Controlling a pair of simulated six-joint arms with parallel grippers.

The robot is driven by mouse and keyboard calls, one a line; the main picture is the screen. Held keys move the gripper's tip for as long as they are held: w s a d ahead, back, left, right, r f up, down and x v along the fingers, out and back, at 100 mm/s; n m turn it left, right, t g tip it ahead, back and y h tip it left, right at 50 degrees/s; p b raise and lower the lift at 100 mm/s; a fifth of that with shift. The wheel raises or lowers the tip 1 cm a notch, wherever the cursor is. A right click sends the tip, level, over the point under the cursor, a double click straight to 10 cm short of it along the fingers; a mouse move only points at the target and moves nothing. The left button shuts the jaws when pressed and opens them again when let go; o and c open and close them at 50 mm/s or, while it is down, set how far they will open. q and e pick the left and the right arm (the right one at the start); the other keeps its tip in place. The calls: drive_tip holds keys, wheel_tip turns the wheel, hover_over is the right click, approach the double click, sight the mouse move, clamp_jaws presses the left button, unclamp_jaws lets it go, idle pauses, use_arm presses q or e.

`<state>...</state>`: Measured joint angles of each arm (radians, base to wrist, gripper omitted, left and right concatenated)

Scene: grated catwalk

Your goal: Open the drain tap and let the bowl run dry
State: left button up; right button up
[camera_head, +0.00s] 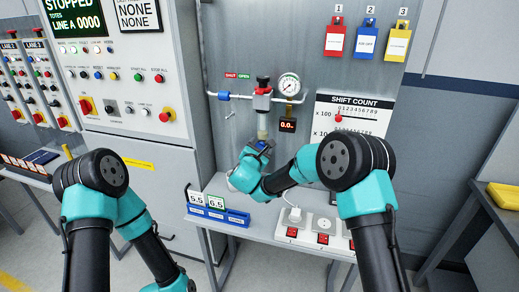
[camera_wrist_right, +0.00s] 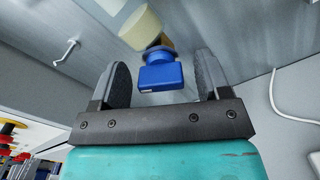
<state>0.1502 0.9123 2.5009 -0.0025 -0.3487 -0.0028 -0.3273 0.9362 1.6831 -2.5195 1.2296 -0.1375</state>
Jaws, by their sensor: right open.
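The blue drain tap (camera_wrist_right: 160,75) hangs under the pale yellow bowl (camera_wrist_right: 140,28) in the right wrist view. In the head view the bowl (camera_head: 262,127) sits below the red regulator body (camera_head: 262,101), and the tap is mostly hidden by my wrist. My right gripper (camera_wrist_right: 162,82) is open, with one finger on each side of the tap and a visible gap on both sides. I cannot tell whether the tap is turned, or whether liquid is in the bowl. My left arm shows at lower left; its gripper is out of view.
A round gauge (camera_head: 289,84) and a small display (camera_head: 288,125) sit right of the regulator. A blue valve (camera_head: 224,95) is on the pipe at left. Below are a shelf with blue number holders (camera_head: 219,215) and a white socket strip (camera_head: 322,232). A hook (camera_wrist_right: 66,50) projects from the panel.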

drive_tip(key=shift+c, duration=0.5)
drive_tip(key=c, duration=0.8)
drive_tip(key=shift+m, duration=0.4)
drive_tip(key=m, duration=1.1)
drive_tip(key=shift+d+f+m, duration=0.1)
drive_tip(key=shift+f+m, duration=0.05)
drive_tip(key=shift+m, duration=0.15)
drive_tip(key=o, duration=0.9)
